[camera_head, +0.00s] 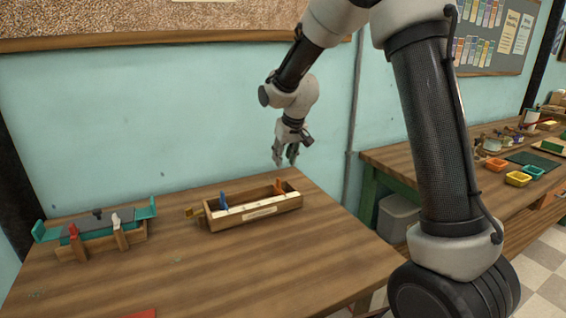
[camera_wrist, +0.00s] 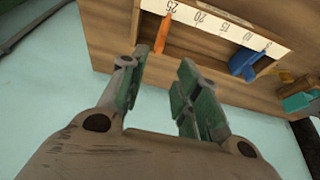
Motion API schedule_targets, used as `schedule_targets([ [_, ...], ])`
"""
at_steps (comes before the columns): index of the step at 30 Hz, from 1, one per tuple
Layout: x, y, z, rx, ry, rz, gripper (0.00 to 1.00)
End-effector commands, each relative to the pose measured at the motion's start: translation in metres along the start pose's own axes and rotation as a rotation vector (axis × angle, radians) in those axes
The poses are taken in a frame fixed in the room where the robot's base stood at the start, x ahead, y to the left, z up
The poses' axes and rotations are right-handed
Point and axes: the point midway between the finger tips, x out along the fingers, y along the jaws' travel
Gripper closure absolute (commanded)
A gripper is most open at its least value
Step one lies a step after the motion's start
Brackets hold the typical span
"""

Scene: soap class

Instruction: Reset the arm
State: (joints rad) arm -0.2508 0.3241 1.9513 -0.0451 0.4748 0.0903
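My gripper (camera_head: 287,160) hangs in the air above the right end of the wooden box on the table, pointing down. In the wrist view my gripper (camera_wrist: 160,92) shows its two green-padded fingers apart, with nothing between them. The wooden box (camera_head: 254,215) carries a numbered white scale strip (camera_wrist: 215,28), with an orange divider (camera_wrist: 163,34) and a blue divider (camera_wrist: 247,62) in it. The fingers are apart from the box.
The wooden table (camera_head: 230,270) also holds a wooden holder with teal ends (camera_head: 100,236) at the left. A red item (camera_head: 143,314) lies at the front edge. A second table (camera_head: 510,190) with small yellow and orange trays stands at the right. The table's front middle is clear.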

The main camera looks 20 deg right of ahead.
Motion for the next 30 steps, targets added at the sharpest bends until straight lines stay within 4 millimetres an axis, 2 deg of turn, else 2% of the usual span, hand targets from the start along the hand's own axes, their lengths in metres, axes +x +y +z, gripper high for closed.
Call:
schedule_targets([
  [8,0.0,0.0,0.003,-0.006,-0.013,0.001,0.68],
  [11,0.003,0.001,0.022,-0.015,-0.075,0.004,0.68],
  [14,0.004,0.003,0.059,-0.024,-0.171,0.008,0.68],
  [17,-0.023,0.009,0.101,-0.026,-0.248,0.01,0.68],
  [21,-0.074,0.022,0.152,-0.007,-0.301,0.013,0.68],
  [27,-0.147,0.04,0.224,0.038,-0.308,0.017,0.68],
  [30,-0.177,0.046,0.26,0.067,-0.286,0.022,0.68],
])
